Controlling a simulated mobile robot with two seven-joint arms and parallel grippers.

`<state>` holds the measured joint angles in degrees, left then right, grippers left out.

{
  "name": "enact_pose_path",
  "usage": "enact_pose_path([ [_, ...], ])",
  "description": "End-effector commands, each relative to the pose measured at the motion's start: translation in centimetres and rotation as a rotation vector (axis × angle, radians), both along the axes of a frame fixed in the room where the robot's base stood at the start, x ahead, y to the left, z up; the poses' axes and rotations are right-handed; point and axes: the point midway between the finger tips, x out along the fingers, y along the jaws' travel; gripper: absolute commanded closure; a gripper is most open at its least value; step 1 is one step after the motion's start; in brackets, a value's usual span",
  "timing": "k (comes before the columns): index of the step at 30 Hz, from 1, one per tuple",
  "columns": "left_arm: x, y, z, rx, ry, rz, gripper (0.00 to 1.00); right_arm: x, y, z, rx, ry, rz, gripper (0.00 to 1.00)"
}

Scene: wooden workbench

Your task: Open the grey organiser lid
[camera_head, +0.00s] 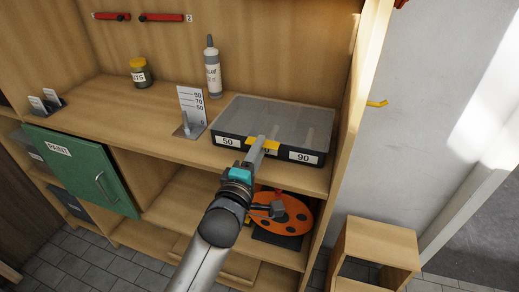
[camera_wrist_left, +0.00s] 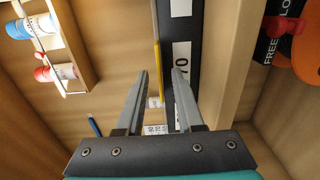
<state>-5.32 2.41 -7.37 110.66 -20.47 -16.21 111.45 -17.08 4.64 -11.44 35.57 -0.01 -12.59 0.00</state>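The grey organiser (camera_head: 275,118) stands at the right end of the bench top, with a translucent grey lid lying flat and shut over it. Its dark front edge carries white number labels, and a yellow latch (camera_head: 262,140) sits at the middle of the front. My left gripper (camera_head: 258,148) is at the front edge by the latch and covers part of the middle label. In the left wrist view its two fingers (camera_wrist_left: 161,85) are apart with nothing held. The yellow latch (camera_wrist_left: 157,68) shows just beyond the fingertips; contact cannot be told. My right gripper is out of view.
A glue bottle (camera_head: 212,68), a white number card (camera_head: 192,108) and a jar (camera_head: 140,74) stand left of the organiser. A wooden side panel (camera_head: 354,95) rises close on its right. An orange disc (camera_head: 290,215) is on the shelf below.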

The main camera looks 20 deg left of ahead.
Motion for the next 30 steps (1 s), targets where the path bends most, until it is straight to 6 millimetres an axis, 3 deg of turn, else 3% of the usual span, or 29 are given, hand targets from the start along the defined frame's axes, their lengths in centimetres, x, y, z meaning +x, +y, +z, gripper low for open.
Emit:
enact_pose_path([
  [13, 0.86, -0.04, 0.03, 0.001, 0.000, 0.000, 0.64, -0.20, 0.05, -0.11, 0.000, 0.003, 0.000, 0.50],
  [23, 0.83, -0.03, 0.02, 0.000, 0.000, 0.000, 1.00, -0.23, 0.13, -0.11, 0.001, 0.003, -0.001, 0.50],
  [30, 0.83, -0.03, 0.01, 0.000, 0.000, 0.000, 1.00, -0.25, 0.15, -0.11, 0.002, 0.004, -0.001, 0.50],
])
